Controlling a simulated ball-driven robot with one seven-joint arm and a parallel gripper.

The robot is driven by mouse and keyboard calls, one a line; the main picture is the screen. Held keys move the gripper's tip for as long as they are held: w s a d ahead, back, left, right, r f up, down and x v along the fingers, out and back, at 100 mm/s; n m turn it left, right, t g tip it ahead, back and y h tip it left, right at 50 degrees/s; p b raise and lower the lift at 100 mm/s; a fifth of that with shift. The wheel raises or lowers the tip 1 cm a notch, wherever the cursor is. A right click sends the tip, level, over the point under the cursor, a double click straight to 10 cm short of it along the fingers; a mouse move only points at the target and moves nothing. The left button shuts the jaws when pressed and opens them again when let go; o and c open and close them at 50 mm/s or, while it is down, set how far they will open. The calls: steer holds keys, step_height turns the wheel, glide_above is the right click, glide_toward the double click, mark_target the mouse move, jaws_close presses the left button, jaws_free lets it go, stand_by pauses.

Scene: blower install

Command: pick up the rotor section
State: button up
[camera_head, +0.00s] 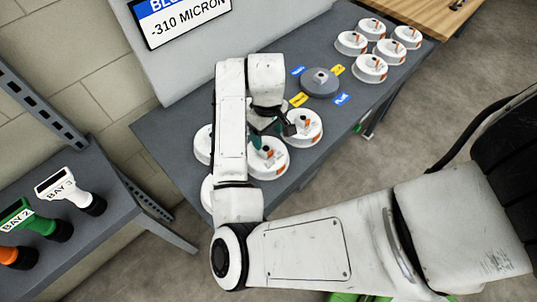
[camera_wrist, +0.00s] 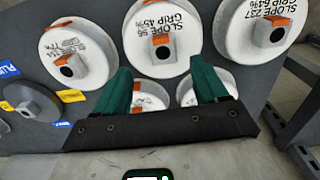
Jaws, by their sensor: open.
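The rotor sections look like white discs with a dark central hub and an orange tab. In the head view one (camera_head: 306,136) is just right of my gripper (camera_head: 271,130), another (camera_head: 270,168) is just below it, and others are partly hidden behind my arm. In the wrist view my gripper (camera_wrist: 163,76) has its two green fingers wide apart with nothing held. Two more discs are partly covered by the fingers.
A grey round mount (camera_head: 319,85) with blue and yellow labels around it sits mid-table (camera_head: 180,127). Several more white discs (camera_head: 370,70) stand at the far end. A sign panel (camera_head: 185,15) stands behind. A side bench (camera_head: 100,215) holds labelled BAY tools.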

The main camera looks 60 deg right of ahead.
mark_target(266, 149)
steer(key=shift+w+a+f+p, duration=0.1)
steer(key=shift+f+p, duration=0.25)
steer(key=shift+f, duration=1.4)
steer(key=shift+w+a+f+p, duration=0.1)
steer(key=shift+f+p, duration=0.2)
steer(key=shift+f, duration=1.4)
steer(key=shift+c, duration=0.2)
jaws_close()
